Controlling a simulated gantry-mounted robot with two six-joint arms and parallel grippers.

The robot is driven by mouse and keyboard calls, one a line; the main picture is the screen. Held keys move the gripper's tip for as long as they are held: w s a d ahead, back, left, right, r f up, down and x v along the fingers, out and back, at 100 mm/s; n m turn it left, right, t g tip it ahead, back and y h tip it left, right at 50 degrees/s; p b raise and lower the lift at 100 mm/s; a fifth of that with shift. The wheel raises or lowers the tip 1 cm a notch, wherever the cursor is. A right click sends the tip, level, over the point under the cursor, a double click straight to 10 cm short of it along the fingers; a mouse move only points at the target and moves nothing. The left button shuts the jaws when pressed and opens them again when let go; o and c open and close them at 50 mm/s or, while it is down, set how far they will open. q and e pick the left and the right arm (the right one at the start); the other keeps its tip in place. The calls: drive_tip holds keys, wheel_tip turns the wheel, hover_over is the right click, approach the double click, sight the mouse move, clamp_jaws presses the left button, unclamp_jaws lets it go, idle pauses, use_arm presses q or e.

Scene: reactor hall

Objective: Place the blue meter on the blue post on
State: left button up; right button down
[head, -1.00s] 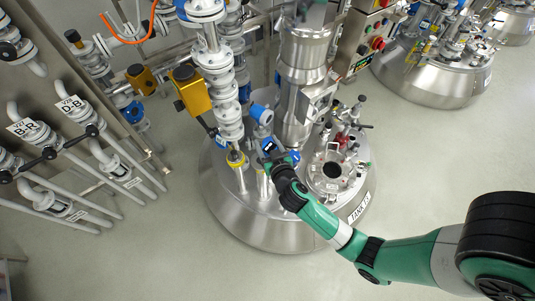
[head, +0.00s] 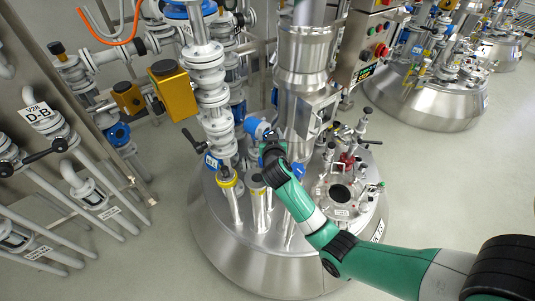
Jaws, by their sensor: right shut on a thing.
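The blue meter (head: 257,127) shows as a blue round housing just beyond my right gripper (head: 268,147), above the tank lid. My right gripper is shut on the meter, but its fingers and the meter's lower part are largely hidden by my wrist. Below and left of the gripper, a short metal post (head: 259,207) stands on the lid, and a post with a yellow collar (head: 231,203) stands to its left. I cannot tell a blue mark on either post. My left gripper is not in view.
The steel tank (head: 235,262) has a crowded lid. A white flanged pipe (head: 208,85) rises at the left and a thick steel column (head: 303,60) stands behind the gripper. A port cluster (head: 340,190) lies right.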

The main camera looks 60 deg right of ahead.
drive_tip(key=d+f+b, duration=0.1)
drive_tip(key=f, duration=0.1)
drive_tip(key=w+d+f+b, duration=0.1)
drive_tip(key=f, duration=0.1)
drive_tip(key=w+f, duration=0.1)
drive_tip(key=f, duration=0.2)
drive_tip(key=shift+w+d+b, duration=0.1)
drive_tip(key=shift+d+b, duration=0.3)
drive_tip(key=shift+f, duration=0.25)
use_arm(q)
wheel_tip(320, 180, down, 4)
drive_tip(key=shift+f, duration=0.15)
use_arm(e)
drive_tip(key=shift+r, duration=0.1)
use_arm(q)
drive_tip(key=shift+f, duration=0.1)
use_arm(e)
drive_tip(key=c, duration=0.6)
unclamp_jaws()
drive_tip(key=shift+f, duration=0.2)
drive_tip(key=o, duration=0.5)
drive_tip(key=shift+r, duration=0.1)
